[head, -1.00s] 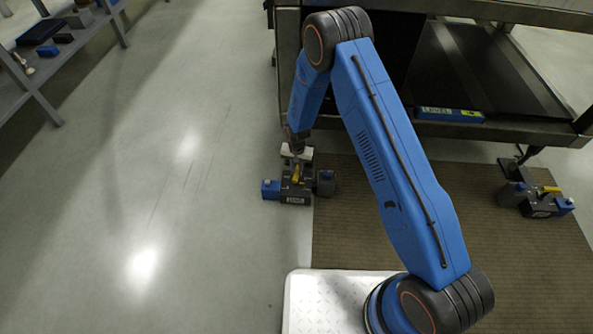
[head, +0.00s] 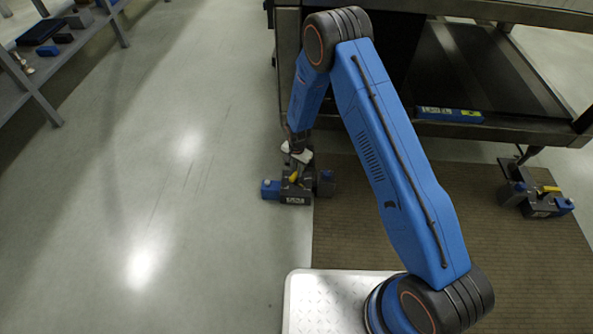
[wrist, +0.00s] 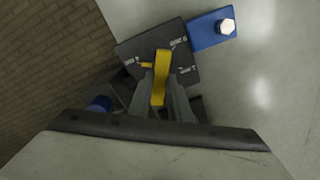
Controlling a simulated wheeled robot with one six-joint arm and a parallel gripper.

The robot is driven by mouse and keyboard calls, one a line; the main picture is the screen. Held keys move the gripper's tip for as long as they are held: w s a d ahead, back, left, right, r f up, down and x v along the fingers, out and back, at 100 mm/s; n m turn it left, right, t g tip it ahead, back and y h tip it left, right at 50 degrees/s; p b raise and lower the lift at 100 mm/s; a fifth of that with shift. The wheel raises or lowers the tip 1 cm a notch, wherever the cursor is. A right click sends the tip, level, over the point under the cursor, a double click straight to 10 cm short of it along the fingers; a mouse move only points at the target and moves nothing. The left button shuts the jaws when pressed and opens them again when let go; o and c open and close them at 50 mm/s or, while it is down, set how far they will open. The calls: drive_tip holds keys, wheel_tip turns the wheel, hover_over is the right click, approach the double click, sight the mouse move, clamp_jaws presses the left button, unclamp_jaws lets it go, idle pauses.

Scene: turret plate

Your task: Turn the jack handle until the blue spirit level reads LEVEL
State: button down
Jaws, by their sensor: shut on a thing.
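The jack (head: 295,198) under the table's near left corner is a dark block with a blue end block (head: 270,189). Its yellow handle (head: 293,177) shows as a yellow bar (wrist: 161,70) in the wrist view, over a dark face with white marks (wrist: 185,69). My gripper (wrist: 161,100) is shut on this handle, with one grey finger on each side. In the head view my gripper (head: 297,165) is small and partly covers the jack.
A second jack (head: 540,204) with a yellow handle stands at the right. A brown ribbed mat (head: 350,235) lies under the table (head: 290,95). A shelf (head: 45,80) with small items is at the far left. The grey floor between is clear.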

drive_tip(key=c, duration=1.6)
unclamp_jaws()
drive_tip(key=shift+c, duration=0.2)
wheel_tip(320, 180, up, 18)
drive_tip(key=shift+f, duration=0.2)
drive_tip(key=shift+a, duration=0.1)
